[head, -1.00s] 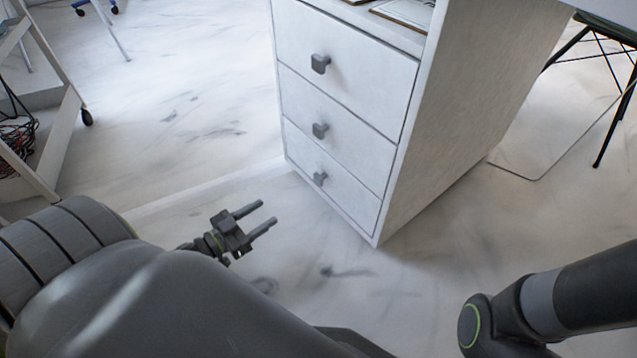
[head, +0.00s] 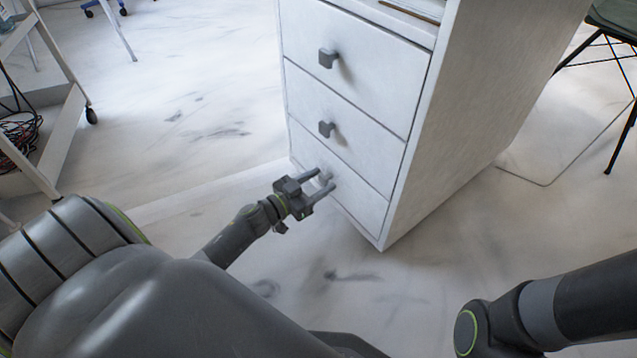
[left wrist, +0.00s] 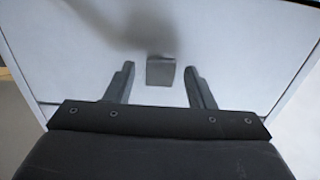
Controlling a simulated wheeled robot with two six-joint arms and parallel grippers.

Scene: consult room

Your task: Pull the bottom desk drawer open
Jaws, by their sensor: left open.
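The white desk drawer unit has three stacked drawers, each with a grey square knob. The bottom drawer (head: 362,202) is flush with the unit. My left gripper (head: 324,182) is open in front of it. In the left wrist view, the bottom drawer's knob (left wrist: 160,70) sits between and a little beyond the two fingers of the left gripper (left wrist: 160,82), with a gap on each side. In the head view the gripper mostly hides this knob. My right arm shows at the lower right, but its gripper is out of view.
The middle drawer (head: 340,125) and top drawer (head: 365,70) above are shut. A white cart (head: 62,140) with cables stands at the left. A chair (head: 612,75) stands at the right. The floor before the unit is clear.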

